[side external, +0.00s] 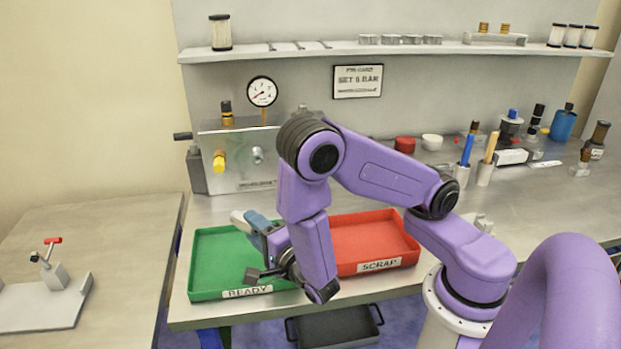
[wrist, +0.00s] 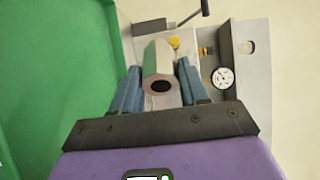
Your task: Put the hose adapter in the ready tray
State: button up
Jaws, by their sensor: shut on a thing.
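My gripper (side external: 254,226) is shut on the hose adapter, a pale tubular piece with a round dark bore (wrist: 161,97). In the wrist view the adapter sits between the two blue fingers. In the side view only its pale end (side external: 238,219) shows past the fingers. The gripper is tilted and holds the adapter above the right part of the green tray labelled READY (side external: 208,262). That tray also fills the left of the wrist view (wrist: 50,60). Its visible floor is empty; my arm hides its right side.
A red tray labelled SCRAP (side external: 375,240) stands just right of the green one, partly behind my arm. A metal test box (side external: 237,175) with a gauge (side external: 262,92) stands behind the trays. A separate table with a clamp (side external: 52,268) is at left.

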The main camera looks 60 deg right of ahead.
jog(key=o, duration=1.2)
jog(key=shift+c, duration=0.2)
jog(key=v, duration=1.2)
